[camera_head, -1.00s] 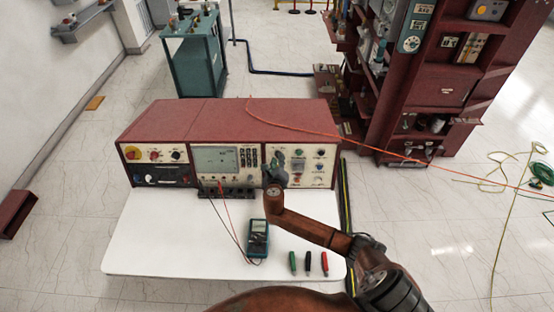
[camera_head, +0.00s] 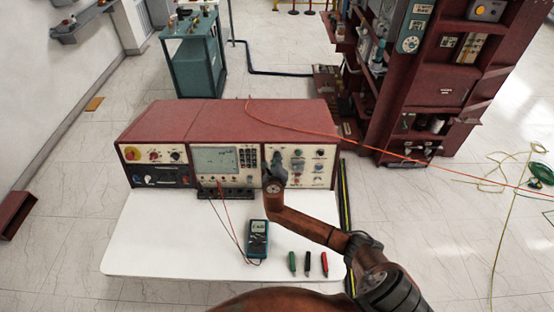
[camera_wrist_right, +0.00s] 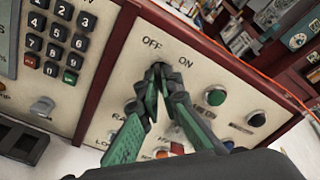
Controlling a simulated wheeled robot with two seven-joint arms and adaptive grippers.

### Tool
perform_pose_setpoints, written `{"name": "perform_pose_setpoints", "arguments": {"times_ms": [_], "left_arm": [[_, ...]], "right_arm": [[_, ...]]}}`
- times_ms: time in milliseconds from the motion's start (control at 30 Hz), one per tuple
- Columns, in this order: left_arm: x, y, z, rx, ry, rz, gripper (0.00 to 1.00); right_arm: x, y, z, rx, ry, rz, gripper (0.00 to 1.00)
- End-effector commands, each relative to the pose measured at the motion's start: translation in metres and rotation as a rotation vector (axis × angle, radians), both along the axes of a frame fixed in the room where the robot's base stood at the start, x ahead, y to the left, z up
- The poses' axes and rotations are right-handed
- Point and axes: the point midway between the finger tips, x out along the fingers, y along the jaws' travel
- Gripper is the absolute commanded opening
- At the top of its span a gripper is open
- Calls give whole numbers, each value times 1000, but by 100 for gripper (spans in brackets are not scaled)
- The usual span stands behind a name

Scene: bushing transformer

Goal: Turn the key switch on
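The key switch (camera_wrist_right: 156,66) is a small dark knob on the cream right-hand panel, just below the printed OFF and ON labels in the right wrist view. My right gripper (camera_wrist_right: 160,78) has its two green-and-black fingers brought together at the switch, one on each side of it. The fingertips hide most of the switch, so its exact angle is unclear. In the head view my right gripper (camera_head: 277,166) is at the left part of that panel (camera_head: 318,181) and covers the switch. My left gripper is in neither view.
Green (camera_wrist_right: 215,96) and black (camera_wrist_right: 256,118) buttons sit right of the switch, and a keypad (camera_wrist_right: 60,35) sits left. A multimeter (camera_head: 258,240) with leads and three coloured probes lie on the white tabletop (camera_head: 160,240). An orange cable (camera_head: 350,146) crosses behind.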

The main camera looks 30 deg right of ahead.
Motion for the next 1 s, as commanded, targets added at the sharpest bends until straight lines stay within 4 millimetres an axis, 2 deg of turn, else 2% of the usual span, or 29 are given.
{"name": "perform_pose_setpoints", "arguments": {"times_ms": [467,1000], "left_arm": [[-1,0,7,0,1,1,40],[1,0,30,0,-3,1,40]], "right_arm": [[-1,0,0,64,-37,-18,0],[-1,0,-1,446,-269,-127,0]]}}
